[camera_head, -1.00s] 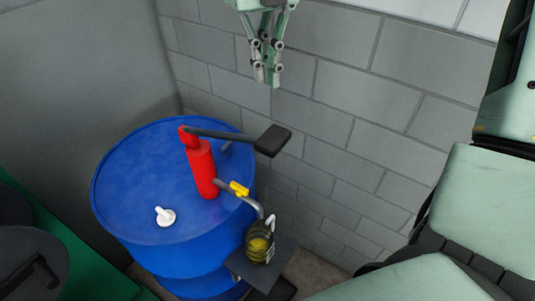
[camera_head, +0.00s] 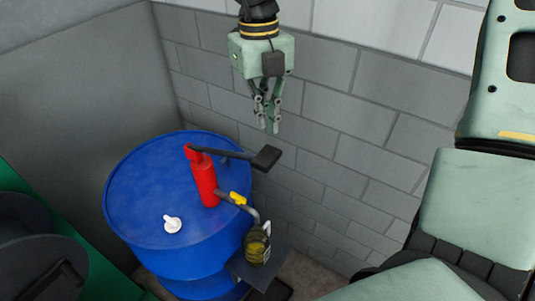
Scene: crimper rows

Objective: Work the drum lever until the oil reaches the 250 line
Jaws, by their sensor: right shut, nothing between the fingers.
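A blue drum (camera_head: 140,205) stands near the wall corner with a red pump (camera_head: 205,180) upright on its lid. The pump's black lever (camera_head: 228,153) points right and ends in a dark block-shaped handle (camera_head: 266,158). A grey spout with a yellow part (camera_head: 238,198) leads down to a container with yellowish contents (camera_head: 257,246) at the drum's right side. Its marks and oil level are too small to read. My right gripper (camera_head: 272,128) is shut and empty, pointing down above the lever handle and apart from it. My left gripper is not in view.
A white cap (camera_head: 172,224) sits on the drum lid. A dark shelf (camera_head: 243,268) holds the container. A grey block wall (camera_head: 340,110) stands behind. Dark round reels (camera_head: 45,262) and a green surface (camera_head: 28,203) are at lower left.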

